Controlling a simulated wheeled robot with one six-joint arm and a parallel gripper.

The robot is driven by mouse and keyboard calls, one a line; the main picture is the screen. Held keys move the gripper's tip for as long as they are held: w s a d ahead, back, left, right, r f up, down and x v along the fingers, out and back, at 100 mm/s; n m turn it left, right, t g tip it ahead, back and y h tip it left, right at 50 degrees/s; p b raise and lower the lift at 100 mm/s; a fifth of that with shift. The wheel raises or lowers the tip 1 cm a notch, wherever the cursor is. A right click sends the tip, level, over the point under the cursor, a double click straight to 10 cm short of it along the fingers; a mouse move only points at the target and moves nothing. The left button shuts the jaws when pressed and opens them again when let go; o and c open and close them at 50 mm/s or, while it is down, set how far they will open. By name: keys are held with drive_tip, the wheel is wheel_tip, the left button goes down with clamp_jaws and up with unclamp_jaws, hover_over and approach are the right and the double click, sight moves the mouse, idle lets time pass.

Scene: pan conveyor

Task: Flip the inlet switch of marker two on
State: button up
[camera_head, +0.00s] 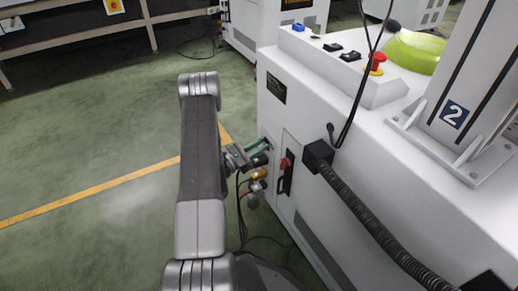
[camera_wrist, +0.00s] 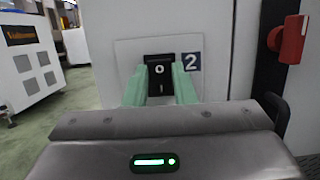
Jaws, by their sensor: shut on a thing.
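The inlet switch (camera_wrist: 159,72) is a black rocker on a pale plate, marked O at the top and I below. A blue label with a white 2 (camera_wrist: 193,61) is just right of it. My gripper (camera_wrist: 159,84) has its two green fingers on either side of the switch, shut on it. In the head view my gripper (camera_head: 259,147) is at the side panel of the white marker machine (camera_head: 330,130), which bears a 2 sign (camera_head: 453,113) on its column. The switch is hidden there by my gripper. Which way the rocker is tipped I cannot tell.
A red rotary handle (camera_wrist: 291,39) is to the right of the switch plate. A black corrugated hose (camera_head: 365,215) runs from the machine's side. A red emergency button (camera_head: 377,60) is on top. Cables hang below my gripper. Green floor to the left is clear.

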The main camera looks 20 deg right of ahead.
drive_tip(key=o, duration=1)
drive_tip(key=p+v, duration=0.3)
drive_tip(key=v, duration=1)
drive_tip(key=shift+s+a+f, duration=0.1)
drive_tip(key=shift+s+a, duration=0.05)
drive_tip(key=shift+a, duration=0.25)
drive_tip(key=shift+d, duration=0.15)
drive_tip(key=b+x, duration=0.2)
drive_tip(key=x, duration=1)
drive_tip(key=shift+d+b, duration=0.15)
drive_tip(key=shift+b, duration=0.25)
drive_tip(key=shift+d+r, duration=0.25)
drive_tip(key=shift+d, duration=0.4)
